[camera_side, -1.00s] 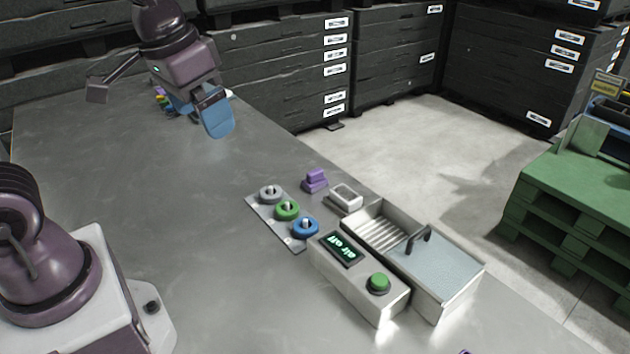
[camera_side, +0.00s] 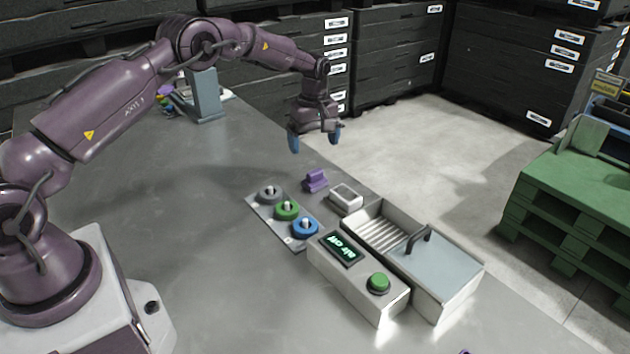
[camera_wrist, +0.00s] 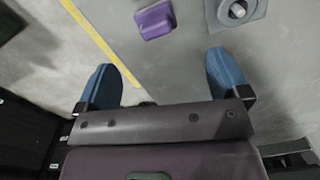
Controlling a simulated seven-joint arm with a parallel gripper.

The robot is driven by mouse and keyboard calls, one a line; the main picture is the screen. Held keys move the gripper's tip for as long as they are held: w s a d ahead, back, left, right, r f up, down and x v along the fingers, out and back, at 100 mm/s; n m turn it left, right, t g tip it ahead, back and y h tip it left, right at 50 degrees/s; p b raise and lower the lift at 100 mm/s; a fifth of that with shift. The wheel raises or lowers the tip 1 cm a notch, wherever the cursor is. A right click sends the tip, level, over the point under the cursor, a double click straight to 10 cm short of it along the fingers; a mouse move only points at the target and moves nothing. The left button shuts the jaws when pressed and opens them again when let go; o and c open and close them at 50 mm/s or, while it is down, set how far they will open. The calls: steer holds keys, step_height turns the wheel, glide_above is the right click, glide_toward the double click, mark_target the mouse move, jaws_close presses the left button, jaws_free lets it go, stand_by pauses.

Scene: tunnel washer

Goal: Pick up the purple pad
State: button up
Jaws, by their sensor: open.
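The purple pad (camera_side: 316,181) sits on the grey table, behind the plate of knobs and left of a small white tray. In the wrist view the purple pad (camera_wrist: 155,20) lies near the top, beyond my fingertips and between their lines. My gripper (camera_side: 315,142) has blue fingers, spread apart and empty, above and behind the pad in the side view. My gripper also shows in the wrist view (camera_wrist: 163,68), with clear space between its fingers.
A plate (camera_side: 262,208) with grey, green and blue knobs stands beside the pad. A small white tray (camera_side: 346,198), a metal basin (camera_side: 440,270) and an "air off" button box (camera_side: 345,275) stand close by. A yellow line (camera_wrist: 100,42) runs near the table edge.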

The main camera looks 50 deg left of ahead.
mark_target(315, 171)
steer(key=f, duration=0.3)
steer(key=f+n, duration=0.1)
steer(key=f, duration=0.3)
steer(key=f+n, duration=0.1)
steer(key=f, duration=0.3)
steer(key=shift+w+a+f, duration=0.15)
steer(key=shift+w, duration=0.15)
steer(key=c, duration=1)
